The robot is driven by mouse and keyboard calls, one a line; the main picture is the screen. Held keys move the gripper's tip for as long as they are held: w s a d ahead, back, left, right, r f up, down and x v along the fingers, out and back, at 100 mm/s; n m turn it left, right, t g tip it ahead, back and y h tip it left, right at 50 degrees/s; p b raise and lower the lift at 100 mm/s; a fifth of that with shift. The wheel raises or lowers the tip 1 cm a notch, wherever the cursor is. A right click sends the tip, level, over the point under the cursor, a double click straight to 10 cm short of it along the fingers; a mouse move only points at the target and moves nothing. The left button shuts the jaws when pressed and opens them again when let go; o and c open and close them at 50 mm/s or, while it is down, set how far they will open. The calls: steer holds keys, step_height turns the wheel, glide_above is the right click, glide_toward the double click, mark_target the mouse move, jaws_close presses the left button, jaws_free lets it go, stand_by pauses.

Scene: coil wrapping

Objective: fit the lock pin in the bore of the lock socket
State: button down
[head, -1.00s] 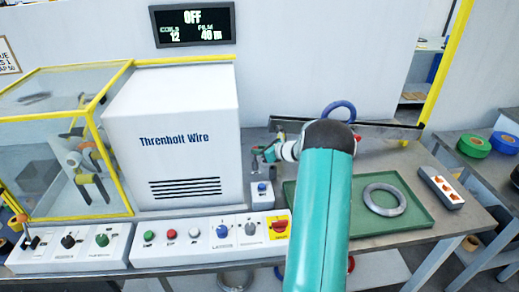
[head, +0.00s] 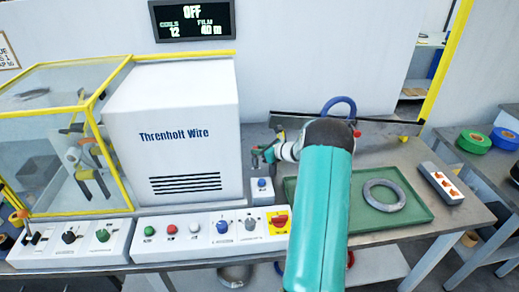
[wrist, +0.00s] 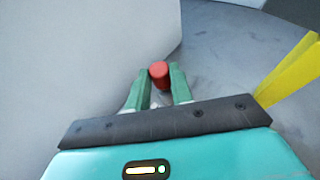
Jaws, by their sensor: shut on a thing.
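My gripper (head: 258,157) is beside the right side of the white Threnholt Wire cabinet, above the bench. In the wrist view my gripper (wrist: 160,78) has its two green fingers closed on a red cylindrical piece (wrist: 159,73), which looks like the lock pin. Its rounded red end shows between the fingertips; its lower part is hidden by the fingers. I cannot make out the lock socket or its bore in either view.
The white cabinet (head: 170,125) stands close on the left. A small box with a blue button (head: 262,190) sits below my gripper. A green tray (head: 415,218) holds a grey coil (head: 384,196). A yellow bar (wrist: 292,68) is at right in the wrist view.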

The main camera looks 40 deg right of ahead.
steer(key=shift+f, duration=0.55)
steer(key=c, duration=1.1)
jaws_free()
steer(key=shift+c, duration=0.2)
steer(key=v, duration=1.3)
steer(key=shift+s+r, duration=0.15)
steer(key=shift+s, duration=0.15)
steer(key=shift+s+d, duration=0.1)
steer(key=shift+d, duration=0.05)
